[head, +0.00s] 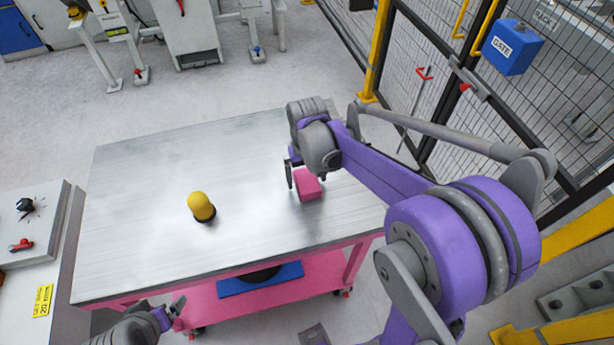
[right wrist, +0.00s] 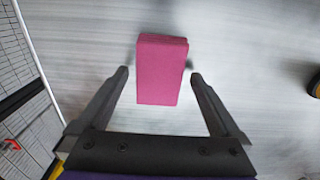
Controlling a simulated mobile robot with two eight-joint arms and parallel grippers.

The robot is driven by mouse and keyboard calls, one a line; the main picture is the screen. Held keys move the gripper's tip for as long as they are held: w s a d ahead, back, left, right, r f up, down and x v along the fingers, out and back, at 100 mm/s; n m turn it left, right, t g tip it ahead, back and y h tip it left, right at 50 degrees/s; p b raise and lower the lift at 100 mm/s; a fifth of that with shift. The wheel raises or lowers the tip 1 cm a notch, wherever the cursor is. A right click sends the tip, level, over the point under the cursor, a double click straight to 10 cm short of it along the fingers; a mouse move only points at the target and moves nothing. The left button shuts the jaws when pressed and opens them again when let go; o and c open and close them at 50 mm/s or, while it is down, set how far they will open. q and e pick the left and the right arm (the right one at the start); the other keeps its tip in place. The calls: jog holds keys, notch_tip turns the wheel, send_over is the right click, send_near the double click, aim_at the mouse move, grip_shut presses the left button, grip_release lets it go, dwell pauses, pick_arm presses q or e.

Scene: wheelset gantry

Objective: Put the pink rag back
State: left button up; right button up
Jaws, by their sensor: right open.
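The pink rag (head: 308,187) is a folded, block-like rectangle on the metal table top, right of the middle. It also shows in the right wrist view (right wrist: 162,72), upright in the picture and fully visible. My right gripper (head: 303,177) is directly over the rag. In the right wrist view its two open fingers (right wrist: 159,76) stand to either side of the rag's lower part, with gaps on both sides. My left gripper (head: 177,313) is low at the left, beyond the table's front edge, small and partly cut off; its jaw state is unclear.
A yellow-domed knob-like object (head: 202,206) stands on the table (head: 150,180), left of the rag. A blue mat (head: 262,279) with a dark thing lies on the pink lower shelf (head: 325,272). A wire fence with a blue gate box (head: 512,47) stands right. The table's left is clear.

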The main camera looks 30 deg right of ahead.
aim_at(307, 181)
notch_tip(307, 181, up, 12)
jog(key=s+a+f+n+t, duration=0.1)
jog(key=s+a+f, duration=0.1)
jog(key=s, duration=0.3)
jog(key=s+a+f+t, duration=0.2)
jog(key=s+f, duration=0.2)
jog(key=s, duration=0.1)
jog(key=s+a+f+n+t, duration=0.1)
jog(key=s+a+f+t, duration=0.1)
jog(key=s, duration=0.3)
jog(key=shift+s+a+f+n+p, duration=0.1)
jog(key=shift+a+f+n+p, duration=0.2)
jog(key=shift+a+f, duration=0.1)
dwell(0.3)
